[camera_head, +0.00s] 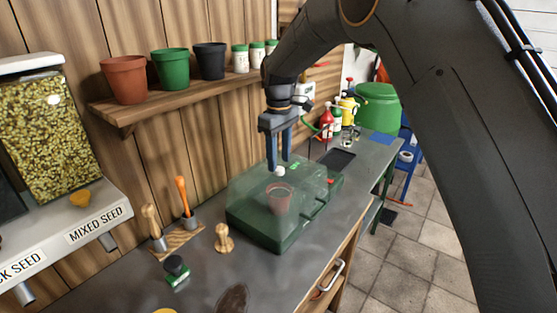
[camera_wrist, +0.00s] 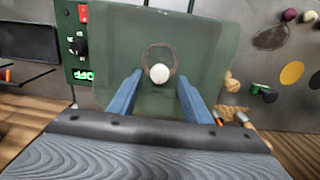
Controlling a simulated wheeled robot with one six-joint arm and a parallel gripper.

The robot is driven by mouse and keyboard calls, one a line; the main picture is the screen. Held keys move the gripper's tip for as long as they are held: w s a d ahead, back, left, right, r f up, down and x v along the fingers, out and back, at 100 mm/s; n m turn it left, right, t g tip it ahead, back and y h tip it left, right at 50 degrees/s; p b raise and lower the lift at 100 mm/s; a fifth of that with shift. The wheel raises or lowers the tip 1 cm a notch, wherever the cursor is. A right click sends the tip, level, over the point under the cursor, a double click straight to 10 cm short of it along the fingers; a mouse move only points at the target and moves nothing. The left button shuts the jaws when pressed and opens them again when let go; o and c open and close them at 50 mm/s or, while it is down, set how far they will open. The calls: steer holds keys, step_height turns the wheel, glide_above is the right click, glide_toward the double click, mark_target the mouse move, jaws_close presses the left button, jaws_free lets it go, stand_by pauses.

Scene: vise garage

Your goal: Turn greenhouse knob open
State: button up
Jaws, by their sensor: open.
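The green greenhouse (camera_head: 265,235) stands on the grey workbench with its see-through cover down. A round white knob (camera_head: 280,171) sits on top of the cover. My gripper (camera_head: 279,168) points down at the white knob, fingers open. In the wrist view the white knob (camera_wrist: 159,73) shows between the two blue fingers (camera_wrist: 160,80), with a gap on each side. The wrist view also shows a black dial (camera_wrist: 78,46) and a green display (camera_wrist: 83,74) on the greenhouse's side panel. A terracotta pot (camera_head: 279,199) is inside, under the cover.
A shelf (camera_head: 180,92) with pots is on the wall behind. Spray bottles (camera_head: 328,120) and a green bucket (camera_head: 378,105) are at the far end.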

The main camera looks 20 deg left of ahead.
mark_target(279, 171)
steer(key=shift+f+p, duration=0.35)
steer(key=shift+f, duration=0.85)
steer(key=c, duration=1.1)
steer(key=shift+o, duration=0.2)
